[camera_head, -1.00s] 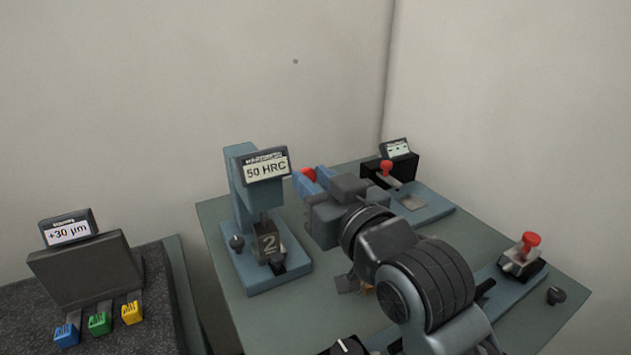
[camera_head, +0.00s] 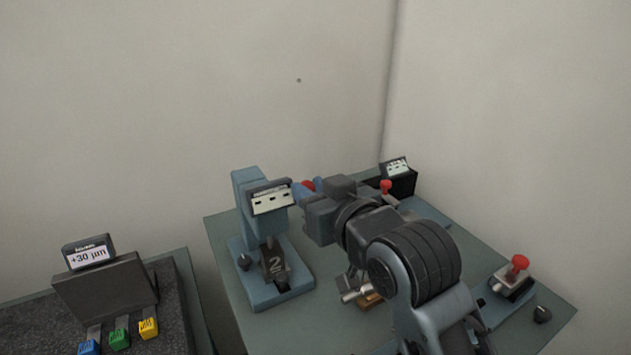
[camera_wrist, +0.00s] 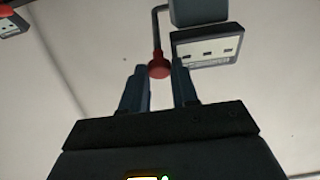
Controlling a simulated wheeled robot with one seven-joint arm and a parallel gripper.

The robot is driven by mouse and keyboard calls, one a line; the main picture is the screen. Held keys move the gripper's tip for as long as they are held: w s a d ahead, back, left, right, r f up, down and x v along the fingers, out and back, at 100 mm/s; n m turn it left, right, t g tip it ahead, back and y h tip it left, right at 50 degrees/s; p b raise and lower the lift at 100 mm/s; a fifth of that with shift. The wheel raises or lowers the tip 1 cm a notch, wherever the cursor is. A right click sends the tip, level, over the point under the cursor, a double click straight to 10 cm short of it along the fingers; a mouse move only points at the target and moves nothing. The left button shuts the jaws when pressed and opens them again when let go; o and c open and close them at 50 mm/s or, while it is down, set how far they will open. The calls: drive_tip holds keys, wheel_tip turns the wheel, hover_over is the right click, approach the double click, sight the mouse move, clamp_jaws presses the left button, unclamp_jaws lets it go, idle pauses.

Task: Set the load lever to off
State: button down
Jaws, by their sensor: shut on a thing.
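The load lever shows in the wrist view as a thin grey bent rod ending in a red knob (camera_wrist: 159,69). Its red knob is partly visible in the head view (camera_head: 308,185), just right of the hardness tester's display. The blue-grey hardness tester (camera_head: 246,190) carries a display (camera_head: 271,202) that shows only dashes. My gripper (camera_wrist: 160,76) is shut on the red knob, one finger on each side of it. In the head view, my gripper's blue fingers (camera_head: 303,192) reach to the knob from the right. Most of the lever rod is hidden there.
A dark block marked 2 (camera_head: 275,262) sits on the tester's base. Behind my arm is another station with a red-knobbed lever (camera_head: 386,187) and a display. A third red knob (camera_head: 520,262) is at right. Blue, green and yellow keys (camera_head: 119,338) are at lower left.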

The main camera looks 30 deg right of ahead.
drive_tip(key=shift+r+g+p, duration=0.2)
drive_tip(key=shift+g+p, duration=0.2)
drive_tip(key=shift+p, duration=0.05)
drive_tip(key=shift+f, duration=0.2)
drive_tip(key=c, duration=0.9)
unclamp_jaws()
drive_tip(key=shift+o, duration=0.2)
drive_tip(key=shift+s+r, duration=0.1)
drive_tip(key=v, duration=0.7)
drive_tip(key=shift+s, duration=0.3)
drive_tip(key=shift+r, duration=0.1)
